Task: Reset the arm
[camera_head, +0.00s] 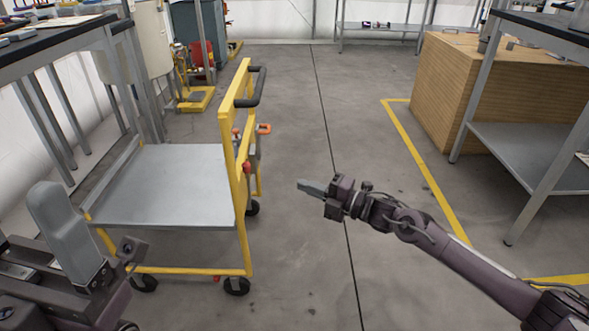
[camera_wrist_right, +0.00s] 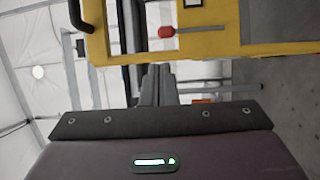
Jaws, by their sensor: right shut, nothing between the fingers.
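My right gripper (camera_head: 303,185) reaches in from the lower right over the open floor, with its grey fingers together and empty, pointing left towards the cart. In the right wrist view its closed fingers (camera_wrist_right: 157,84) stand in front of the cart's yellow frame. The two look apart in the head view. Part of my left arm and its gripper (camera_head: 65,232) shows at the lower left edge, close to the camera; its jaw opening cannot be made out.
A yellow-framed cart (camera_head: 165,185) with an empty grey deck and black handle stands left of centre. Workbenches (camera_head: 60,38) flank both sides. A wooden crate (camera_head: 480,95) stands at the right behind a yellow floor line (camera_head: 430,175). The middle floor (camera_head: 320,110) is clear.

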